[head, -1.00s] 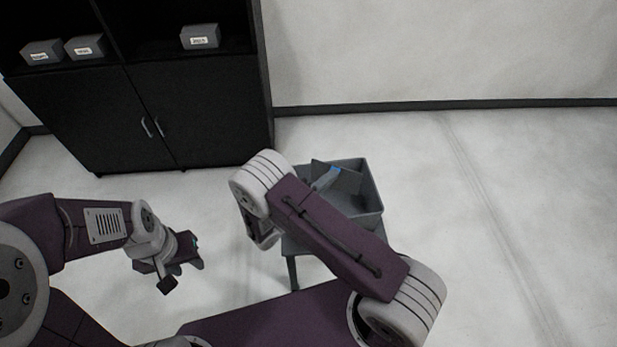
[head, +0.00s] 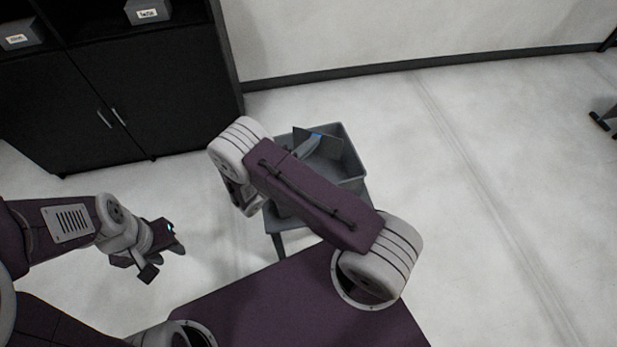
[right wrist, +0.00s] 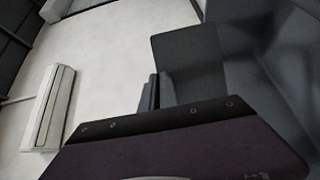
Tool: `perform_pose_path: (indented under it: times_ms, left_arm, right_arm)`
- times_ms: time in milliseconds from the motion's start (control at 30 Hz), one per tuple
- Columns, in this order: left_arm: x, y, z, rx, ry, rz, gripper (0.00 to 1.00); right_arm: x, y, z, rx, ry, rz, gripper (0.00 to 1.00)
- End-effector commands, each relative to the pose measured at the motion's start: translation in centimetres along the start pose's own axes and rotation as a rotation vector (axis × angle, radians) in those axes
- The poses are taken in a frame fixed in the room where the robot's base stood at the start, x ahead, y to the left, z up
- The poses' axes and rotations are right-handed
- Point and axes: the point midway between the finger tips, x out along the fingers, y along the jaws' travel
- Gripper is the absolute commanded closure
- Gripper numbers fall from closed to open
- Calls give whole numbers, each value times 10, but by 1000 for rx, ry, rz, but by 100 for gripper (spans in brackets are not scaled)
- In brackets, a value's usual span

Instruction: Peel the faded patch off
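I cannot make out a faded patch in any view. In the head view a thin dark panel (head: 320,146) stands tilted in a grey bin (head: 349,176), with a blue-grey strip (head: 304,147) beside it. My left gripper (head: 177,239) hangs over bare floor, left of the bin and apart from it; its finger gap is unclear. In the right wrist view my purple hand housing fills the bottom, with a dark grey plate (right wrist: 188,62) beyond; no clear finger gap shows.
The bin sits on a grey legged stand (head: 277,243). A black cabinet (head: 150,105) with labelled grey boxes (head: 148,12) stands at the back left. Dark furniture (head: 603,122) shows at the right edge. The floor right of the bin is clear.

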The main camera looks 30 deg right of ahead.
Motion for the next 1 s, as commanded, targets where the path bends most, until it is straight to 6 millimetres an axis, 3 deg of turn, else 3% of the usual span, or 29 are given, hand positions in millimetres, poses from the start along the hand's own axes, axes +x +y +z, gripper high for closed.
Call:
perform_pose_path:
  times_ms: [33, 267, 400, 700, 833, 1000]
  left_arm:
    - [6, 0, 1, 0, 0, 0, 64]
    - [5, 0, 0, 0, 0, 0, 64]
    - [5, 0, 0, 0, 0, 0, 64]
    - [5, 0, 0, 0, 0, 0, 64]
    - [8, 0, 1, 0, 0, 0, 64]
    - [12, 0, 1, 0, 0, 0, 64]
  right_arm:
    - [0, -8, 0, 0, 0, 0, 100]
    - [0, -7, 0, 0, 0, 0, 100]
    - [0, -7, 0, 0, 0, 0, 71]
    - [-1, -7, 0, 0, 1, 0, 71]
    - [-19, -8, -2, 1, 6, 0, 71]
    - [-58, -9, -2, 2, 6, -1, 71]
